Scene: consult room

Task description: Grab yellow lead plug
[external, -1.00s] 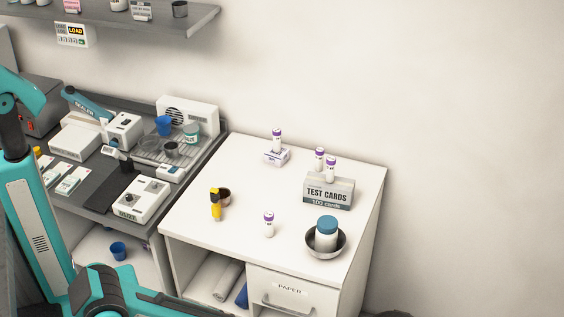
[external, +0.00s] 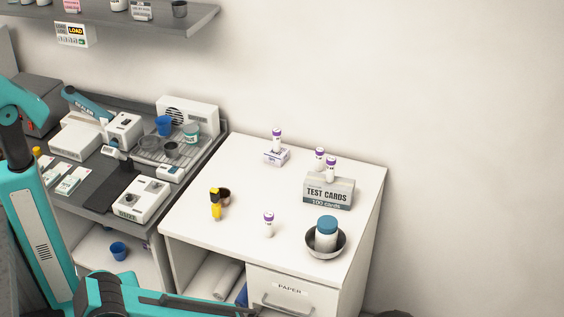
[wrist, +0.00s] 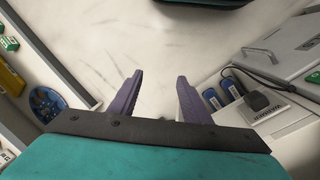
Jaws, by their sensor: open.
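Behind the fingers is a pale, blank surface. In the external view my gripper is out of frame, and only my teal arm shows at lower left. I cannot make out the plug in the wrist view.
On the white cabinet (external: 185,232) are several purple-capped tubes, a test cards box (external: 328,193) and a metal bowl (external: 312,251) holding a blue-lidded jar. A grey bench (external: 98,205) with devices stands left. The cabinet top right of the plug has clear room.

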